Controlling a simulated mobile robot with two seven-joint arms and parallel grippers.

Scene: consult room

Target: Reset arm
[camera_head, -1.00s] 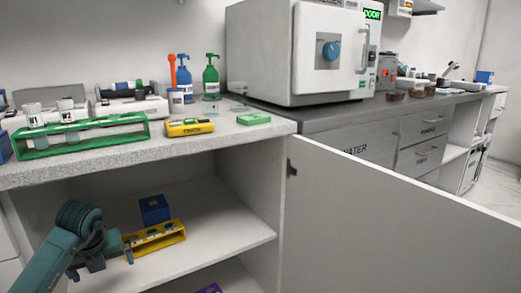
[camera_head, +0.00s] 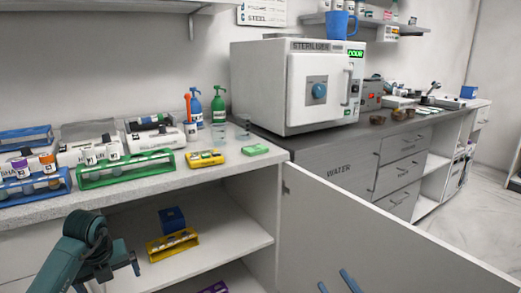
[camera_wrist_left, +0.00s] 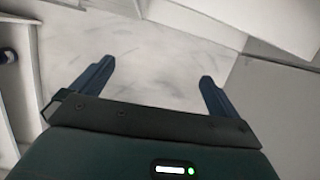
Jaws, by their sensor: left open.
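My left gripper (camera_wrist_left: 155,78) is open and empty in the left wrist view, with its two dark fingers apart above a pale floor. My left arm (camera_head: 85,250) comes in at the lower left of the head view, in front of the open cabinet. Its fingertips cannot be made out clearly there. My right gripper (camera_head: 336,283) shows only as two blue fingers at the bottom edge, apart with nothing between them, in front of the cabinet door. The rest of it is out of frame.
The open cabinet door (camera_head: 370,235) spans the lower right. A yellow rack (camera_head: 172,245) and a blue box (camera_head: 172,218) stand on the cabinet shelf. Racks, bottles and a green rack (camera_head: 125,170) fill the counter. A white sterilizer (camera_head: 300,90) stands behind.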

